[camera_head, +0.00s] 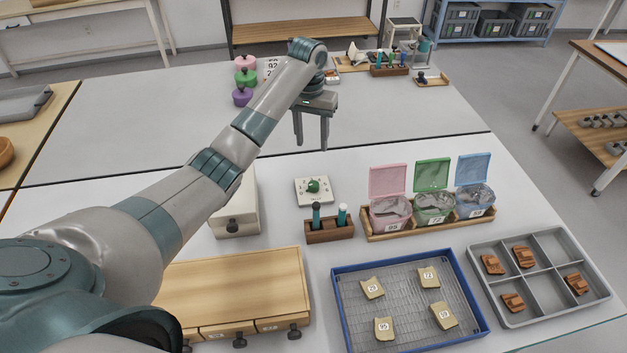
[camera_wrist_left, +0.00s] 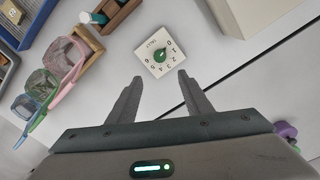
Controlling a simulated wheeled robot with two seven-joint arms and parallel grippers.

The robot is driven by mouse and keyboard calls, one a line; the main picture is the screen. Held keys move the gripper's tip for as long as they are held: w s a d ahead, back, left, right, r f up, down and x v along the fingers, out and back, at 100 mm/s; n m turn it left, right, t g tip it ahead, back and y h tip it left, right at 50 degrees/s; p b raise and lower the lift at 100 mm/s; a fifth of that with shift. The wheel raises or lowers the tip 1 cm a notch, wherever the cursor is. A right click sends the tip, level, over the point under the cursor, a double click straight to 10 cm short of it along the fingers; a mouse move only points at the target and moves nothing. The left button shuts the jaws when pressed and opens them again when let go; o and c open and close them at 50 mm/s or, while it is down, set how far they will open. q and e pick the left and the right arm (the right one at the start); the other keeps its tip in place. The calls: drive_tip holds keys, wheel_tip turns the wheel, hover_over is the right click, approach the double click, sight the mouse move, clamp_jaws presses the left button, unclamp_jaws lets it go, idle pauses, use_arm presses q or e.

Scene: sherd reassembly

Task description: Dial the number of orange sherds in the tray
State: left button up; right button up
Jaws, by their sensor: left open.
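The dial (camera_head: 313,187) is a white plate with a green knob, lying on the table behind the pen block. It also shows in the left wrist view (camera_wrist_left: 147,65), with numbers around the knob (camera_wrist_left: 160,54); where the knob points is too small to tell. A grey divided tray (camera_head: 484,284) at the right holds several orange-brown sherds (camera_head: 524,257), in separate compartments. A blue-rimmed tray (camera_head: 338,300) holds several tan sherds (camera_head: 428,277) with number labels. My left gripper (camera_head: 312,143) is open and empty, raised above the table behind the dial. My right gripper is out of view.
A block with two upright markers (camera_head: 330,232) stands in front of the dial. Pink, green and blue lidded bins (camera_head: 433,205) stand to its right. A white box (camera_head: 236,212) and a wooden drawer unit (camera_head: 225,285) lie left.

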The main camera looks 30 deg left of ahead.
use_arm(q)
wheel_tip(320, 180, down, 2)
drive_tip(key=p, duration=0.1)
approach(314, 183)
wheel_tip(314, 183, down, 8)
drive_tip(key=shift+d+r+p, duration=0.1)
drive_tip(key=shift+r+p, duration=0.1)
drive_tip(key=shift+p, duration=0.3)
drive_tip(key=shift+f, duration=0.45)
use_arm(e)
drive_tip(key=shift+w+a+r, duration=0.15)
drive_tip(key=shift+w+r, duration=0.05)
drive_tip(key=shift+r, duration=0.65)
use_arm(q)
drive_tip(key=c, duration=1.1)
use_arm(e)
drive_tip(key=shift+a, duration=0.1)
